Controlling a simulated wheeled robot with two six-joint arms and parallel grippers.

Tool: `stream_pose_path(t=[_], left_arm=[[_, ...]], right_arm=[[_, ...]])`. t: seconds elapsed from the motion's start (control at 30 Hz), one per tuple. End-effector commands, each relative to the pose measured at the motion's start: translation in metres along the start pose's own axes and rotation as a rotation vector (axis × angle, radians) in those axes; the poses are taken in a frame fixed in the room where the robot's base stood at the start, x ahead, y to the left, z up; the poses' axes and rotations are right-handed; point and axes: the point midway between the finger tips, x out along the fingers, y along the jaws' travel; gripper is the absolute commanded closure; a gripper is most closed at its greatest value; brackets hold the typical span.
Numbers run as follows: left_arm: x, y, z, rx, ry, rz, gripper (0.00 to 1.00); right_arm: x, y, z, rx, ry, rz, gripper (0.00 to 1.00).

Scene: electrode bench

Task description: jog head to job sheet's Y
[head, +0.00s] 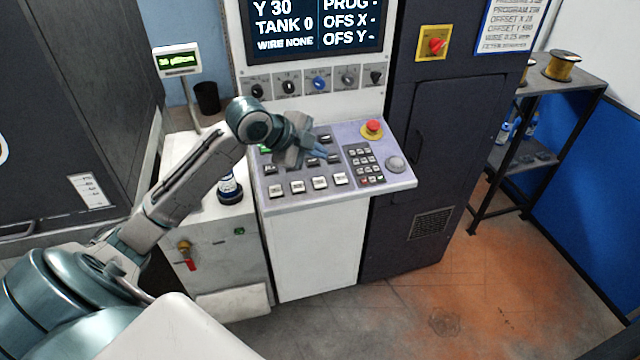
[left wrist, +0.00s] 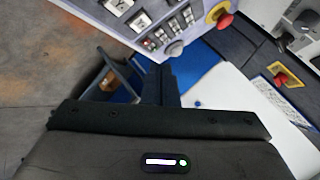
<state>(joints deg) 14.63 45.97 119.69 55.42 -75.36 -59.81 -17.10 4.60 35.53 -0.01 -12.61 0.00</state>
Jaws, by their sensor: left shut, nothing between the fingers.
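The control panel (head: 298,202) is a sloped lilac console with jog keys, a keypad (head: 366,163) and a red mushroom button (head: 372,128). The screen (head: 315,25) above it reads Y 30, TANK 0, WIRE NONE, with dashes after PROG, OFS X and OFS Y. The job sheet (head: 512,25) hangs on the dark cabinet at the upper right; its top is cut off and its small print is hard to read. My left gripper (head: 321,151) is shut and empty, over the upper middle keys, hiding some; contact is unclear. Its fingers (left wrist: 160,85) also show in the left wrist view.
A row of knobs (head: 317,80) sits below the screen. A yellow-backed red switch (head: 434,44) is on the cabinet. A shelf (head: 572,87) with wire spools stands right. The floor in front is clear.

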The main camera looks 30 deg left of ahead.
Motion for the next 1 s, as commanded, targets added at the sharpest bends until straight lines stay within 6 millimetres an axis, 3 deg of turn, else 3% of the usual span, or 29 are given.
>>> stream_pose_path(t=[0.4, 0.63, 1.0], left_arm=[[0.043, 0.033, 0.03, 0.0, -0.001, 0.0, 1.0], [0.054, 0.04, 0.039, -0.001, 0.0, 0.001, 1.0], [0.055, 0.04, 0.04, 0.0, 0.0, 0.0, 1.0]], right_arm=[[0.059, -0.005, 0.006, 0.0, 0.0, -0.001, 0.64], [0.065, -0.006, 0.007, 0.001, -0.001, -0.001, 0.64], [0.064, -0.006, 0.009, 0.0, -0.002, -0.001, 0.64]])
